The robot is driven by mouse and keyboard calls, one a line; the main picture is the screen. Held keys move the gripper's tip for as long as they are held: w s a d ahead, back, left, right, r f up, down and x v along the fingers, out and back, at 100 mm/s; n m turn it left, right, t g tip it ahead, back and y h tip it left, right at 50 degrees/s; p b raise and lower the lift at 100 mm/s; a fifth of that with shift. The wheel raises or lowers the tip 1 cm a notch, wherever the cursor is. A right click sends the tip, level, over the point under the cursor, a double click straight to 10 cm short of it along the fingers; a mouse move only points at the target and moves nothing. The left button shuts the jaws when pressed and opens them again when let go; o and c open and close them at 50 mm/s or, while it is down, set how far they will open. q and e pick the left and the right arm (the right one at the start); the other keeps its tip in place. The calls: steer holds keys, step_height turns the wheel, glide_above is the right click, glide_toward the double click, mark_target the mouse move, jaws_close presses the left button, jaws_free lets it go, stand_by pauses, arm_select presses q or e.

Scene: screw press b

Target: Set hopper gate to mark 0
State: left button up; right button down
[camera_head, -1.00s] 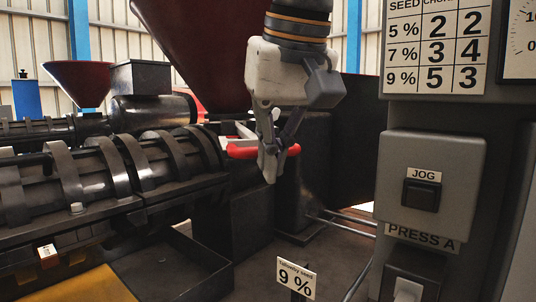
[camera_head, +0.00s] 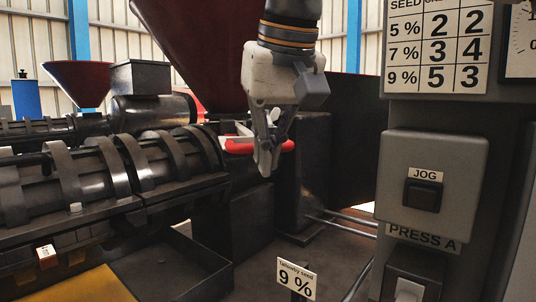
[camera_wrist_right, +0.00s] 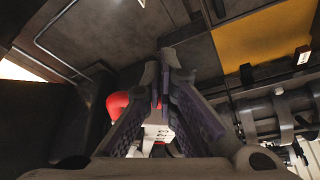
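The hopper gate's red part (camera_head: 238,147) shows under the dark red hopper (camera_head: 190,45), beside a white piece. More red shows right of my right gripper (camera_head: 264,172), which points down in front of it and hides its middle. In the right wrist view the fingers (camera_wrist_right: 164,66) come together at their tips. The red part (camera_wrist_right: 116,103) shows left of the left finger, and a white plate with dark digits (camera_wrist_right: 157,132) shows between the fingers. Whether the fingers hold the red part is not clear. The gate's reading cannot be made out. My left gripper is not in view.
A card reading 9 % (camera_head: 296,280) stands at the lower middle. The grey panel at right has a JOG button (camera_head: 423,194) and a seed chart (camera_head: 437,45). The ribbed press barrel (camera_head: 100,180) lies at left, with a yellow surface (camera_head: 75,287) below.

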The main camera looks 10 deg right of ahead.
steer(key=w+v, duration=0.1)
steer(key=v, duration=0.8)
steer(key=shift+a+r, duration=0.25)
steer(key=shift+r, duration=0.1)
stand_by(0.4)
